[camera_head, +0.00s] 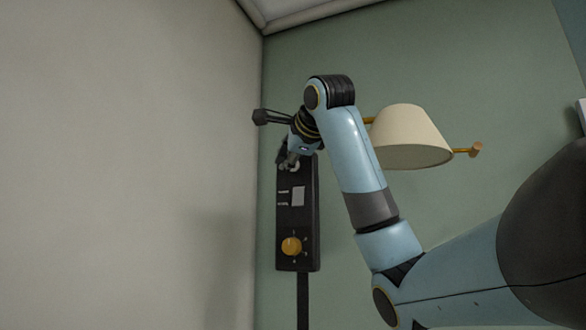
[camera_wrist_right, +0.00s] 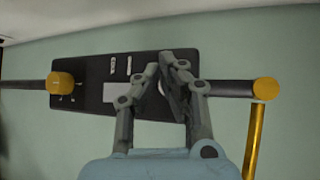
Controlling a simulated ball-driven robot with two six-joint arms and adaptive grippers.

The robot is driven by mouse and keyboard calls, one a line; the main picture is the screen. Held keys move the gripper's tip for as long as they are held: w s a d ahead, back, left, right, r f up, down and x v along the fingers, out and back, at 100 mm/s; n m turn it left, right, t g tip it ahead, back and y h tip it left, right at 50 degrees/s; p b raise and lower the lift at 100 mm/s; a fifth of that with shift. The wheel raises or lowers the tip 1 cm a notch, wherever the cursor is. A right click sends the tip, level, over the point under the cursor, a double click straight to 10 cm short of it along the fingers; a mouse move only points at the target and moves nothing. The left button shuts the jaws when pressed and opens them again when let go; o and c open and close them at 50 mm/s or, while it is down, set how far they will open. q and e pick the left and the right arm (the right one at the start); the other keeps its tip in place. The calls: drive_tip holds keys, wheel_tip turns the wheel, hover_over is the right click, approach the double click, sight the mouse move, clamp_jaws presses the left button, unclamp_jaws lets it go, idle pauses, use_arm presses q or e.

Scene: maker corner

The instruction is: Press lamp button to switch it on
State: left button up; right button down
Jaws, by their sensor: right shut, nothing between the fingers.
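A dark control panel (camera_head: 297,220) is mounted upright on the green wall near the corner. It also shows lying sideways in the right wrist view (camera_wrist_right: 92,98). A pale round part (camera_wrist_right: 162,87), perhaps the lamp button, is partly hidden behind my fingers at the panel's upper end. My right gripper (camera_head: 291,164) is shut and empty, with its fingertips in front of that end. In the right wrist view the fingertips (camera_wrist_right: 160,64) overlap the panel; I cannot tell whether they touch it. The lamp (camera_head: 411,138) has a cream shade; I cannot tell whether it is lit. My left gripper is out of view.
The panel carries a yellow knob (camera_head: 291,246), a pale square plate (camera_head: 298,195) and two small slots. A dark strip (camera_head: 303,300) runs below it. A brass rod (camera_wrist_right: 256,138) is beside the gripper in the wrist view. A plain pale wall (camera_head: 130,170) stands close at left.

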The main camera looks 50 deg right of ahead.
drive_tip(key=shift+w+d, duration=0.15)
drive_tip(key=shift+d, duration=0.25)
idle(0.7)
idle(0.3)
drive_tip(key=shift+s+a, duration=0.25)
drive_tip(key=shift+a, duration=0.5)
drive_tip(key=a, duration=0.2)
drive_tip(key=s+a+p, duration=0.1)
drive_tip(key=a, duration=0.1)
drive_tip(key=shift+s+a, duration=0.2)
drive_tip(key=shift+a, duration=0.2)
drive_tip(key=shift+f, duration=0.1)
